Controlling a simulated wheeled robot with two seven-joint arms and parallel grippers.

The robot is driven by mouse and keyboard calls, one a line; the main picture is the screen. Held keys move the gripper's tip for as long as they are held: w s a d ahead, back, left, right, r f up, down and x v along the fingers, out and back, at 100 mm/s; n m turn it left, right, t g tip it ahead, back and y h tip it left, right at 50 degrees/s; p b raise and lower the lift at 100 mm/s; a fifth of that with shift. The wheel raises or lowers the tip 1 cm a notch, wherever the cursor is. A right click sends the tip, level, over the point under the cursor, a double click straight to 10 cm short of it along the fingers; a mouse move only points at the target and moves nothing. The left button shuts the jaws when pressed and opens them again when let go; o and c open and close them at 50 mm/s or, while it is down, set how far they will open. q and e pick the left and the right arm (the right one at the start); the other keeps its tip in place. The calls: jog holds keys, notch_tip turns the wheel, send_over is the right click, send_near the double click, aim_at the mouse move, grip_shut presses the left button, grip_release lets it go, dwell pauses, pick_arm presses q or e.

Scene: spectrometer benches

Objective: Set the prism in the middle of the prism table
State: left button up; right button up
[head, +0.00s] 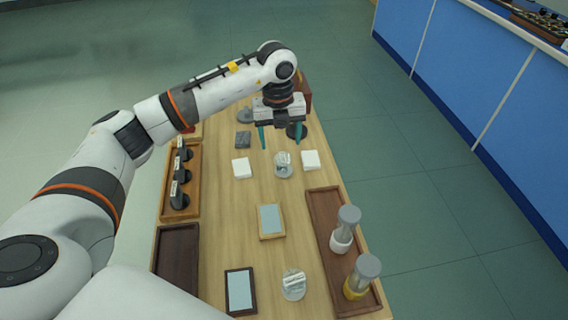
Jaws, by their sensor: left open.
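My left gripper (280,138) reaches over the far part of the wooden bench, fingers pointing down. Its two teal fingers are apart, with nothing visible between them. A small clear, glassy piece (283,160) on a round pale base is just in front of the gripper, between two white blocks. A similar glassy piece on a round base (293,284) is at the near end. I cannot tell which is the prism. A dark round disc (297,131) is partly hidden behind the right finger; it may be the prism table, but I cannot tell. My right gripper is out of view.
White blocks (241,168) (310,159) flank the glassy piece. A wooden rack (165,200) with dark items and an empty dark tray (177,250) line the left. Framed plates (271,220) (240,290) lie mid-bench.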

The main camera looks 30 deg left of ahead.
aim_at(283, 157)
pick_arm(q)
jog(key=f, duration=0.5)
jog(key=f+p, duration=0.1)
jog(key=f, duration=0.2)
jog(key=shift+w+d, duration=0.1)
jog(key=shift+w, duration=0.2)
jog(key=c, duration=1.2)
